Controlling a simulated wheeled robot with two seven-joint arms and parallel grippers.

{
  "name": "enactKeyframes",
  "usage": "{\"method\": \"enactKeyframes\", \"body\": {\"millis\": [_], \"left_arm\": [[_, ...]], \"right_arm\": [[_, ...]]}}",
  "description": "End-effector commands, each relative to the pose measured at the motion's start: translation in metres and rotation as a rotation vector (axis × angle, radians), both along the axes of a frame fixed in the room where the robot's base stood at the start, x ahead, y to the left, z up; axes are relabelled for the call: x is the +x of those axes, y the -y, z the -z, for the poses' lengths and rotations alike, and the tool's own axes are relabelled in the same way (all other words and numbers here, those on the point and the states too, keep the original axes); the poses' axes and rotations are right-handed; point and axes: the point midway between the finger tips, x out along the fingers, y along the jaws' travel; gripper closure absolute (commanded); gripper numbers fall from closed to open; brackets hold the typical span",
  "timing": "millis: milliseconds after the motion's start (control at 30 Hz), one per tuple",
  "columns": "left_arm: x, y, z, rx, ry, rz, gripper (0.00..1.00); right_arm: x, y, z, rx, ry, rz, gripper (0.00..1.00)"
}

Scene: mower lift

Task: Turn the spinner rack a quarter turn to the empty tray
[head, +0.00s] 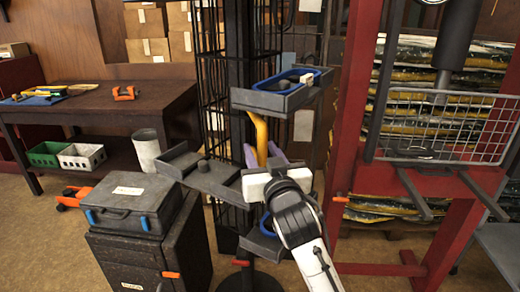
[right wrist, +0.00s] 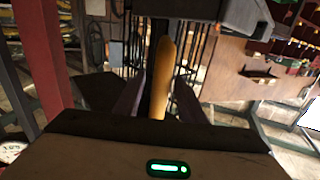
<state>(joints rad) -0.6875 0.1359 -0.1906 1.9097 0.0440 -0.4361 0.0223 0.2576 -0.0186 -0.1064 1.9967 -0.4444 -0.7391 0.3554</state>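The spinner rack (head: 240,60) is a dark upright post with a wire cage and grey trays at several sides. An upper tray (head: 268,98) holds a blue loop-shaped item. A left tray (head: 225,187) looks empty apart from a dark peg. A lower tray with a blue item is partly hidden behind my right arm. A yellow handle (head: 261,135) hangs below the upper tray. My right gripper (head: 263,151) is at this handle, fingers apart on either side of it. The handle also stands between the fingers in the right wrist view (right wrist: 161,75). My left gripper is not in view.
A grey case (head: 128,207) sits on a dark cabinet at the left of the rack. A dark workbench (head: 100,105) stands behind it. A red frame (head: 352,110) and a wire basket (head: 445,130) stand close on the right.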

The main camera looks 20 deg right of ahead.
Motion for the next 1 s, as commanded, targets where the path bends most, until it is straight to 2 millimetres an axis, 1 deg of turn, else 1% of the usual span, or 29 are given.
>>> {"method": "enactKeyframes", "body": {"millis": [33, 100, 200, 300, 433, 633, 667, 733, 767, 800, 867, 900, 967, 1000], "left_arm": [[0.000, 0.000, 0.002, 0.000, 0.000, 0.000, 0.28], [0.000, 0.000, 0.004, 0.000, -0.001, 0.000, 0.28], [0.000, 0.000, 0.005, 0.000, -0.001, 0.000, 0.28], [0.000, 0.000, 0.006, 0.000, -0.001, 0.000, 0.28], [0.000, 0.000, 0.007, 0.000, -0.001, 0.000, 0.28], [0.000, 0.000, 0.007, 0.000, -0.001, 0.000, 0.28], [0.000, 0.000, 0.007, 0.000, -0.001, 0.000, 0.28], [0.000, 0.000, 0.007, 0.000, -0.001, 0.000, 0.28], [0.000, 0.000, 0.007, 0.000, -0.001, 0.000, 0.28], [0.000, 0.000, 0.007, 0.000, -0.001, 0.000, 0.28], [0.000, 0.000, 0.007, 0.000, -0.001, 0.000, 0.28], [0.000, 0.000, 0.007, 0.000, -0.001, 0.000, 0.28], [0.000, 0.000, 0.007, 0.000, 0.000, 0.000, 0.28], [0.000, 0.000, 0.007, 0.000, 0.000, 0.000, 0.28]], "right_arm": [[-0.010, -0.002, 0.002, 0.002, -0.001, -0.001, 0.63], [-0.022, -0.005, 0.002, 0.001, -0.002, -0.001, 0.63], [-0.038, -0.007, 0.002, 0.003, -0.001, -0.001, 0.63], [-0.048, -0.009, 0.002, 0.002, -0.003, 0.001, 0.63], [-0.054, -0.010, 0.001, -0.001, -0.002, 0.001, 0.63], [-0.054, -0.010, 0.001, -0.001, -0.002, 0.001, 0.63], [-0.054, -0.010, 0.001, -0.001, -0.002, 0.001, 0.65], [-0.055, -0.009, 0.004, 0.000, -0.010, 0.001, 0.76], [-0.056, -0.009, 0.008, 0.000, -0.021, 0.000, 0.81], [-0.059, -0.009, 0.017, 0.002, -0.047, 0.000, 0.88], [-0.068, -0.007, 0.041, 0.003, -0.117, -0.004, 0.98], [-0.078, -0.006, 0.063, 0.003, -0.182, -0.008, 1.00], [-0.097, -0.005, 0.100, 0.003, -0.295, -0.020, 1.00], [-0.113, -0.006, 0.125, 0.004, -0.377, -0.031, 1.00]]}}
